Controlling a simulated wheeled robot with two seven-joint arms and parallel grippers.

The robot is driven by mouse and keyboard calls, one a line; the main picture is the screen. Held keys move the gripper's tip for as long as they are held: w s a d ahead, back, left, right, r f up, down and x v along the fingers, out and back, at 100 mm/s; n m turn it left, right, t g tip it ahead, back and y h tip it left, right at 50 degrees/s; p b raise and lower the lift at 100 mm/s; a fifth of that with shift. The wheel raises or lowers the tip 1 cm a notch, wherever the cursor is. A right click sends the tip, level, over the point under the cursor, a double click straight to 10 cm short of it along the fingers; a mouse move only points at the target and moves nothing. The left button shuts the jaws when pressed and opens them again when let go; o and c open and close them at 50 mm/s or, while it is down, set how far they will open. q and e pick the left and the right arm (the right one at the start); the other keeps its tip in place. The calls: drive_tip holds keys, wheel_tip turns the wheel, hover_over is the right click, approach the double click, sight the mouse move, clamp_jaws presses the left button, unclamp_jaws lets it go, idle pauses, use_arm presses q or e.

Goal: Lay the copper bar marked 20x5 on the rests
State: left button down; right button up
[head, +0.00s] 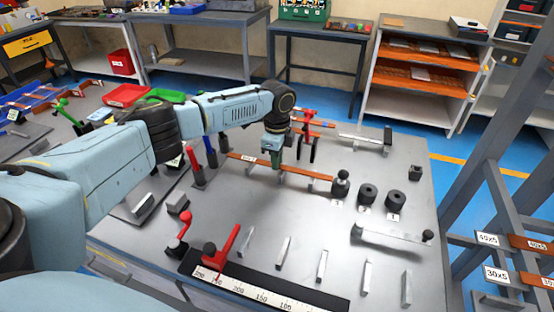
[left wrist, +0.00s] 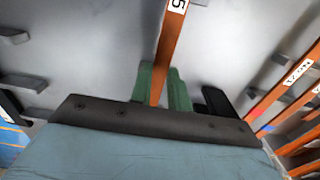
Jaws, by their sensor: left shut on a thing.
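My left gripper (head: 276,164) points down over the middle of the grey bench. It is shut on a copper bar (head: 305,174), with the bar running on both sides of it. The bar has a white label (head: 249,158) on its left part, too small to read surely. In the left wrist view the bar (left wrist: 169,45) passes between the green fingers (left wrist: 164,88); its label is cut off, showing a 5. Small grey rests (head: 312,184) stand under or close to the bar; I cannot tell whether it touches them. My right gripper is out of view.
A ruler strip (head: 250,292) with a red-handled stop (head: 222,252) lies at the bench front. Several upright grey pieces (head: 283,252) stand behind it. Black round weights (head: 368,193) sit right of the bar. A rack with labelled bars (head: 526,243) stands at right.

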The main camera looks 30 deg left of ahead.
use_arm(q)
drive_tip(key=shift+f, duration=0.1)
drive_tip(key=shift+f, duration=0.1)
drive_tip(key=c, duration=1.3)
unclamp_jaws()
wheel_tip(320, 180, up, 12)
drive_tip(key=shift+r+p, duration=0.25)
drive_tip(key=shift+p, duration=0.3)
